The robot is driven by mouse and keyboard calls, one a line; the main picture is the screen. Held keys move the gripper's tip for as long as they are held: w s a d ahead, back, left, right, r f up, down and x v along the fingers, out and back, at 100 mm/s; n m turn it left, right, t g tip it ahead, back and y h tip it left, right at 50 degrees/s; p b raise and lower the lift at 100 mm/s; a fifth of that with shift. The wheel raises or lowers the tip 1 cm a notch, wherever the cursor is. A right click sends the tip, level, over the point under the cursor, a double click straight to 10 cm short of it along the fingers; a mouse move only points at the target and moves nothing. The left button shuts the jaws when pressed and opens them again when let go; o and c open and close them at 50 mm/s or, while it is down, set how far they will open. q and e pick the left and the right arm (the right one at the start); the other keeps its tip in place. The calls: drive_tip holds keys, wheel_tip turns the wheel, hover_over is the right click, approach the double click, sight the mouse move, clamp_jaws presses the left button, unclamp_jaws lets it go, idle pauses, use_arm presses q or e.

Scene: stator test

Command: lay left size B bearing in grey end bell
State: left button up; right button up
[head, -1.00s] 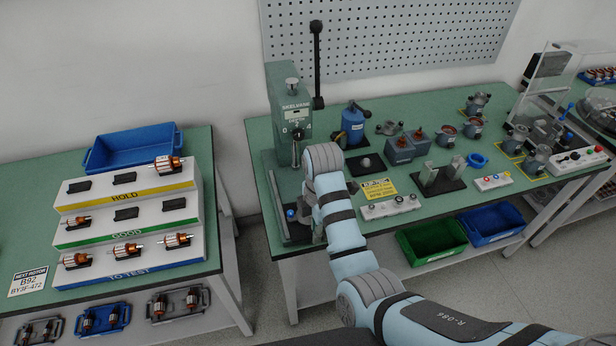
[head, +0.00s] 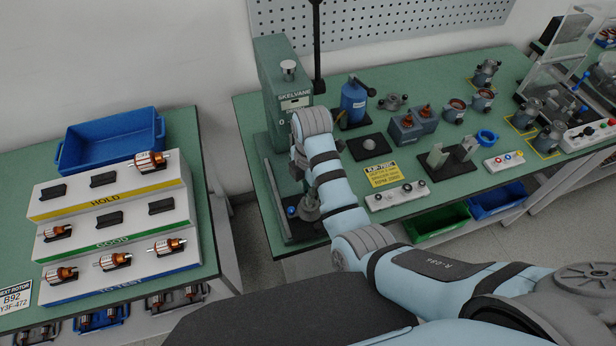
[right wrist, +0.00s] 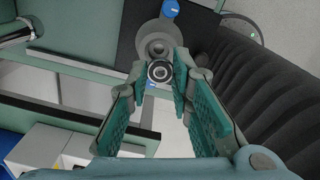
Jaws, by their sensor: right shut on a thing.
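My right gripper (right wrist: 160,74) is shut on a small ring-shaped bearing (right wrist: 159,71) with a dark ring and a bright centre, held between its fingertips. Just beyond the bearing in the right wrist view is a round grey end bell (right wrist: 156,41) with a stepped centre, on the dark base of the green press. The bearing overlaps its near edge in the picture; I cannot tell the height between them. In the head view my right arm reaches to the green press (head: 275,85) and mostly hides the gripper. My left gripper is not in view.
A blue knob (head: 291,211) sits on the press base beside the end bell. A stepped rotor rack (head: 112,221) and blue bin (head: 110,142) are on the left table.

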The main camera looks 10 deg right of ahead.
drive_tip(key=shift+s+f, duration=0.2)
drive_tip(key=shift+f, duration=0.55)
drive_tip(key=shift+w+f, duration=0.4)
drive_tip(key=shift+w, duration=0.05)
drive_tip(key=shift+s+r, duration=0.1)
drive_tip(key=shift+s, duration=0.25)
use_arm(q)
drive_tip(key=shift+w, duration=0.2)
use_arm(e)
drive_tip(key=shift+w, duration=0.1)
